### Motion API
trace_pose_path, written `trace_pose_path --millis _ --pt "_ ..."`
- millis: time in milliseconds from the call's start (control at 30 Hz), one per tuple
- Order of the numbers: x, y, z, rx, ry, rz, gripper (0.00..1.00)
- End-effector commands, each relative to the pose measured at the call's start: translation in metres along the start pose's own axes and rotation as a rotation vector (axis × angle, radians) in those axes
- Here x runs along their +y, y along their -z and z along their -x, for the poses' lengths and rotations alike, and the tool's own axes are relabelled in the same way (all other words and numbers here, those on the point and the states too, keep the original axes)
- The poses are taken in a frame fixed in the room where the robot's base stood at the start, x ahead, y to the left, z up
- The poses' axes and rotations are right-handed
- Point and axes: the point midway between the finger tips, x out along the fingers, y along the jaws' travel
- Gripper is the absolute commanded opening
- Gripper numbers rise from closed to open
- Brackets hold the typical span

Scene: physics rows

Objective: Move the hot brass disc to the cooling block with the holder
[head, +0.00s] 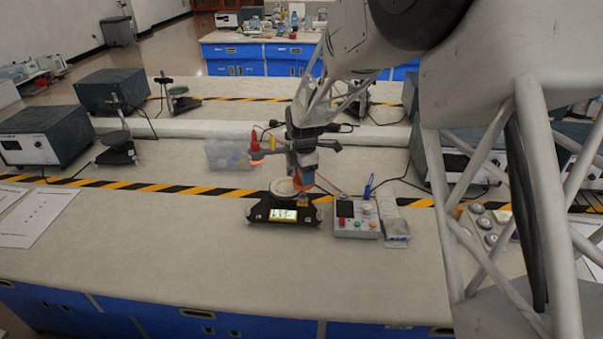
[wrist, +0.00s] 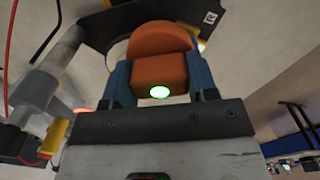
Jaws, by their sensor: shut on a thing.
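My gripper (head: 302,168) is over the bench, just above a round pale plate (head: 284,189) on a black device with a lit display (head: 283,214). In the wrist view, the two blue fingers of my gripper (wrist: 160,75) are shut on an orange block with a rounded top (wrist: 160,45), probably the holder; a green light shows on its near face. The orange also shows below my gripper in the head view. I cannot make out the brass disc, and I cannot tell which thing is the cooling block.
A grey control box with buttons (head: 357,217) stands right of the black device. The bench front is clear.

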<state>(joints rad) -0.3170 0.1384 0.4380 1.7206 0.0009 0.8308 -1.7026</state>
Motion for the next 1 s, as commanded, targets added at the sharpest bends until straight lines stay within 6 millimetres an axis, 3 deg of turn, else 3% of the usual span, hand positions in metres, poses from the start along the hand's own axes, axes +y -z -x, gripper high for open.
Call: trace_pose_path --millis 367,1000 --pt "-0.002 -0.003 -0.001 0.000 -0.001 -0.001 0.29" --pt "-0.026 -0.030 -0.016 0.000 0.001 -0.001 0.29"
